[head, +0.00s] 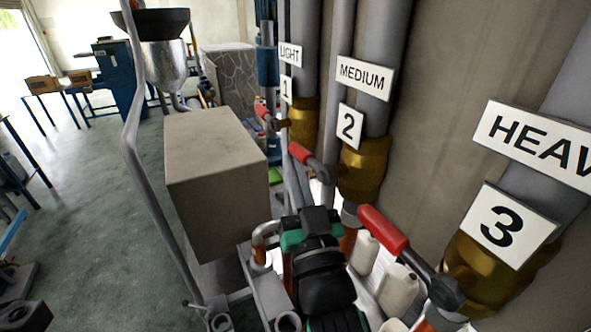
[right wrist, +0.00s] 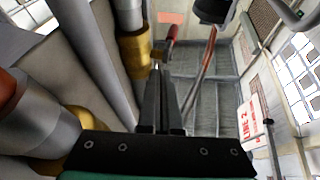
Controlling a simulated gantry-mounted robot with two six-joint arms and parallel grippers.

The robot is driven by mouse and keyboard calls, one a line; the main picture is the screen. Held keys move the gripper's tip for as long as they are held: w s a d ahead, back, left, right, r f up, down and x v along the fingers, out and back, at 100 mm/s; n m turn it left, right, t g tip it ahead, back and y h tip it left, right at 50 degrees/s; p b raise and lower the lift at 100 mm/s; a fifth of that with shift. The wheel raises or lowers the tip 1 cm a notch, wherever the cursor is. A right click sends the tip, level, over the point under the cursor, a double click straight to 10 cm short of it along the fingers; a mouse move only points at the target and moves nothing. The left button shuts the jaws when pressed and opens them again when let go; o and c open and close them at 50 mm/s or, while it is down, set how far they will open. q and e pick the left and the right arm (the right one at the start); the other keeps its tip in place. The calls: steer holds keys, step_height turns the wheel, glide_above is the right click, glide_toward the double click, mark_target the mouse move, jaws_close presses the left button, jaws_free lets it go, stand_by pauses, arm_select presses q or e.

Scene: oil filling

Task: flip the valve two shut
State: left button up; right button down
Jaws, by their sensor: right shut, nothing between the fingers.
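Valve two is the brass fitting (head: 362,170) on the pipe labelled MEDIUM 2 in the head view. Its red-ended lever (head: 302,154) sticks out to the left, tilted up. My right gripper (head: 314,216), black with green parts, is below and in front of this valve. It does not visibly touch the lever. In the right wrist view its two fingers (right wrist: 160,72) are together and empty. That view shows a brass fitting with a red lever (right wrist: 172,34) beyond the fingertips; I cannot tell which valve it is. My left gripper is not in view.
Valve three's red lever (head: 384,231) is close to the right of my gripper, on the HEAVY pipe. Valve one's red lever (head: 262,112) is farther back. A large grey-beige box (head: 215,165) and a metal funnel (head: 165,65) stand to the left. White bottles (head: 398,290) stand below the pipes.

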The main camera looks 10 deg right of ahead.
steer(key=b+v, duration=0.1)
steer(key=v, duration=1)
steer(key=shift+s, duration=0.35)
